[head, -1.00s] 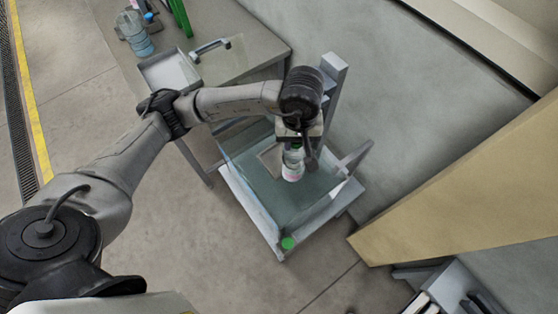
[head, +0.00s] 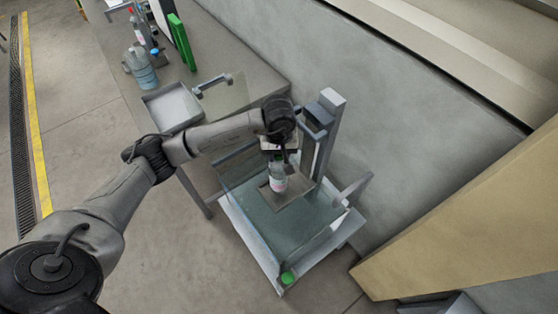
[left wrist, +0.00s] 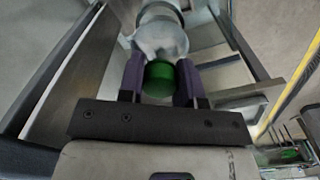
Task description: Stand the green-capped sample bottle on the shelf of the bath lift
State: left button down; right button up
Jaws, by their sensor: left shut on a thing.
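The bath lift's shelf (head: 296,203) is a flat grey plate beside the lift post (head: 324,135). In the head view the bottle's base overlaps the shelf plate; I cannot tell whether it touches. My right gripper is not in view.
A clear-walled bath (head: 262,226) surrounds the shelf area, with a green button (head: 288,278) at its front corner. A bench (head: 215,55) at the back left carries a grey tray (head: 172,108), a blue bottle (head: 143,68) and a green panel (head: 182,42). A tan panel (head: 470,215) stands right.

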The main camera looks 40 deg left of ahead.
aim_at(279, 171)
pick_arm(q)
jog(key=shift+f, duration=1.95)
jog(key=shift+f, duration=0.2)
jog(key=c, duration=0.8)
grip_release()
jog(key=shift+r, duration=0.15)
